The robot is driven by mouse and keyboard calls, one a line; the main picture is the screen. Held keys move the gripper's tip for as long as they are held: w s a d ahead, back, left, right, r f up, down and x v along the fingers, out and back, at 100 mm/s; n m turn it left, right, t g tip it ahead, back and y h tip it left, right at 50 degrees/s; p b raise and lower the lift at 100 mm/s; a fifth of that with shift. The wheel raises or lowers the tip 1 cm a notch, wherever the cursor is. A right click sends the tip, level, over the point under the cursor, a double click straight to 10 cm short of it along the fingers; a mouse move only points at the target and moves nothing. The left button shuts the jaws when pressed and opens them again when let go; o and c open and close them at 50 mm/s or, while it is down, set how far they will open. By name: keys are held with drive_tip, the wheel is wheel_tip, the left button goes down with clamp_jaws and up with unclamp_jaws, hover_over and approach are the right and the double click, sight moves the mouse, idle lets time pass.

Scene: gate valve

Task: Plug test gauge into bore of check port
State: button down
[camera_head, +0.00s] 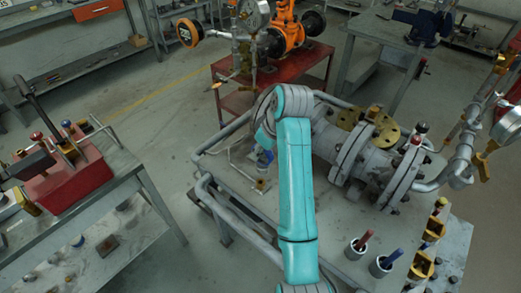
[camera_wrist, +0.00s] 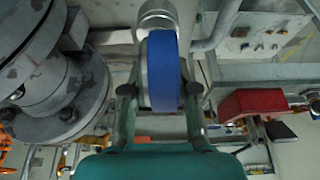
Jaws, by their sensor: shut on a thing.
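My gripper (camera_wrist: 158,92) is shut on the test gauge (camera_wrist: 163,70), a round body with a broad blue band, in the wrist view. One finger is on each side of it. A grey metal cylindrical piece (camera_wrist: 156,12) shows just beyond the gauge; I cannot tell whether it is the gauge's stem or the check port, or whether they touch. In the head view the blue of the gauge (camera_head: 265,158) shows left of my teal arm, low over the bench, and my gripper is mostly hidden. A small brass fitting (camera_head: 261,185) stands just below; the check port's bore is not visible.
The large grey flanged valve (camera_head: 360,155) stands right of my arm; its flange (camera_wrist: 65,120) is close on the left in the wrist view. Grey pipe rails (camera_head: 215,190) edge the bench. Cups with red and blue handles (camera_head: 358,247) stand at front right.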

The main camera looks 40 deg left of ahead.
sight(258, 163)
drive_tip(key=shift+s+a+f, duration=0.1)
drive_tip(key=shift+a+f, duration=0.1)
drive_tip(key=shift+a, duration=0.1)
drive_tip(key=shift+s+a+f, duration=0.1)
drive_tip(key=shift+f, duration=2.9)
drive_tip(key=shift+f, duration=1.25)
idle(0.8)
drive_tip(key=shift+c, duration=1.6)
unclamp_jaws()
drive_tip(key=shift+r, duration=4)
